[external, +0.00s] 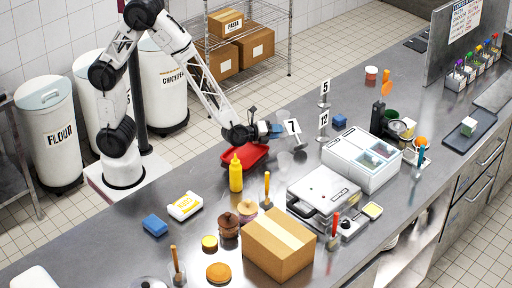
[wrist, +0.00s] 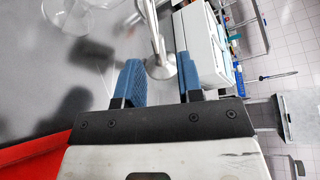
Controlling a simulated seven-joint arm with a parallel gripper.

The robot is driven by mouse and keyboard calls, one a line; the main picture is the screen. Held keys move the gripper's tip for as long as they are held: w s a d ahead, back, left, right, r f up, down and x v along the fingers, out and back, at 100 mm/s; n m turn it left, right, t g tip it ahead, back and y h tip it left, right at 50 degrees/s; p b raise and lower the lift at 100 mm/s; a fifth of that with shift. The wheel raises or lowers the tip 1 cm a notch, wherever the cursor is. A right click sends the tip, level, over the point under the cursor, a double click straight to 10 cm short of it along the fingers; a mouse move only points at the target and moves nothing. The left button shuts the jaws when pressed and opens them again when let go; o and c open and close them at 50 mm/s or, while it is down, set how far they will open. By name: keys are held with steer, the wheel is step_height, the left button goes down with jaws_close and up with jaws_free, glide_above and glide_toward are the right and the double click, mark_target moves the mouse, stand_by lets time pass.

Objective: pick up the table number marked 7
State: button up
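The table number marked 7 (external: 292,127) is a white card on a metal stand. It stands on the steel counter, just right of my gripper (external: 275,130) in the external view. In the wrist view, a metal stand (wrist: 161,66) with a round base and thin rod shows in the gap between the blue fingers of my gripper (wrist: 160,82). The fingers are apart, with no visible grip on the stand. Its card is not readable there. Table numbers 5 (external: 325,87) and 12 (external: 324,121) stand further right.
Clear glasses (wrist: 75,15) stand near the stand.

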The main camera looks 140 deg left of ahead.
mark_target(293, 129)
steer(key=shift+s+a+f, duration=0.15)
steer(key=shift+s+a, duration=0.15)
steer(key=shift+a, duration=0.2)
steer(key=shift+x, duration=1.3)
steer(key=shift+a, duration=0.1)
steer(key=shift+x, duration=2.5)
steer(key=shift+s, duration=0.15)
steer(key=shift+c, duration=0.5)
jaws_close()
